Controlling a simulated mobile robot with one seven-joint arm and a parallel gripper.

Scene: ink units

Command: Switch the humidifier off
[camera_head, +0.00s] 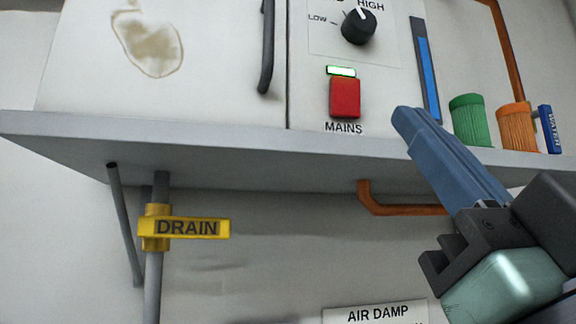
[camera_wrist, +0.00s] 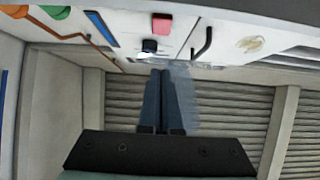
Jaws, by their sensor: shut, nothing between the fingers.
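The humidifier is a white cabinet (camera_head: 215,60) on a grey shelf. Its red MAINS switch (camera_head: 345,98) sits on the front panel below a lit green-white lamp (camera_head: 341,71). A black knob (camera_head: 358,27) marked LOW and HIGH is above. My gripper (camera_head: 405,117) is shut and empty, with blue fingers pointing up-left, to the right of the red switch in the picture and apart from it.
A grey shelf (camera_head: 230,160) runs under the cabinet. A yellow DRAIN handle (camera_head: 185,228) is on a pipe below. Green (camera_head: 469,120) and orange (camera_head: 516,127) caps, a blue WATER tag (camera_head: 550,130) and a blue gauge strip (camera_head: 425,72) are at the right. A dark door handle (camera_head: 267,45) stands out left of the panel.

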